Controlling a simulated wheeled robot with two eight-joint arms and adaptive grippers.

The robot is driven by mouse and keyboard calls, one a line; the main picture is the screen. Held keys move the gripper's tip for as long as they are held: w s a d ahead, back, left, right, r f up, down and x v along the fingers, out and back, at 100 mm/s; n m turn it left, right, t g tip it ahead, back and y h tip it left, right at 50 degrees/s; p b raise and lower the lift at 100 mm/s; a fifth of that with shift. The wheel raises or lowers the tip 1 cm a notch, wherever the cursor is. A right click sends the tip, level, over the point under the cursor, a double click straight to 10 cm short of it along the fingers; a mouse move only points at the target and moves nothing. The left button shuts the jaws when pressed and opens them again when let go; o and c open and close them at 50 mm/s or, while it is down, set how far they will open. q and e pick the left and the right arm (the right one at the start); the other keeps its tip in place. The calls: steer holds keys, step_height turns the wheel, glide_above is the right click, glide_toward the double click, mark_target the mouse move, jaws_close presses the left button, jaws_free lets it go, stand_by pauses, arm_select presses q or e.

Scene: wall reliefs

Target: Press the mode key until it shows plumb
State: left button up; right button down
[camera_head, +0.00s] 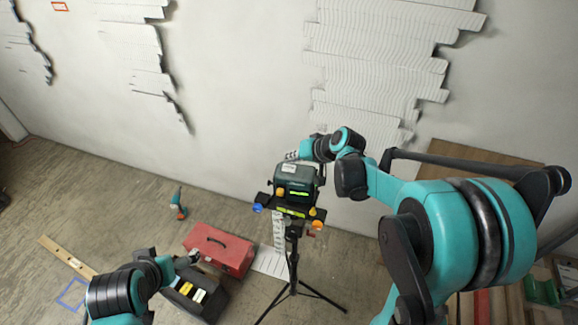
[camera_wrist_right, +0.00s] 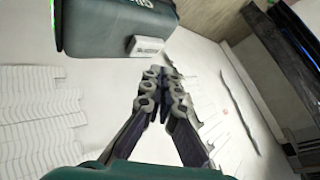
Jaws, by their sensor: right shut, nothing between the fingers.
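The dark green instrument (camera_head: 297,178) stands on a tripod platform in front of the wall. A small lit green strip (camera_head: 299,193) shows on its front; I cannot read it. The instrument also fills the upper left of the right wrist view (camera_wrist_right: 100,25). A small white block with dark marks (camera_wrist_right: 147,47) sits at its edge; I cannot tell whether it is the mode key. My right gripper (camera_head: 292,156) is shut and empty, just above and behind the instrument's top. Its fingers (camera_wrist_right: 163,75) appear apart from the white block. My left gripper (camera_head: 192,258) is low at the left; its fingers are unclear.
The tripod (camera_head: 293,262) has spread legs on the floor, with blue and orange knobs on its platform. A red toolbox (camera_head: 222,246), an open black case (camera_head: 194,294) and a teal drill (camera_head: 179,204) are left of it. Layered reliefs (camera_head: 372,70) jut from the wall.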

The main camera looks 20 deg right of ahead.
mark_target(291, 168)
steer(key=shift+r+p, duration=1.3)
steer(key=shift+r, duration=0.9)
steer(key=s+f+n+h+b, duration=0.1)
steer(key=s+f+h+b, duration=0.1)
steer(key=s+f+b, duration=1)
steer(key=s+f+n+h+b, duration=0.1)
steer(key=s+f+h+b, duration=0.1)
steer(key=s+f+b, duration=1.1)
step_height(291, 168, down, 8)
steer(key=b, duration=0.9)
steer(key=shift+a+n+g+h, duration=0.15)
steer(key=shift+n+g+h, duration=0.15)
steer(key=shift+h, duration=0.1)
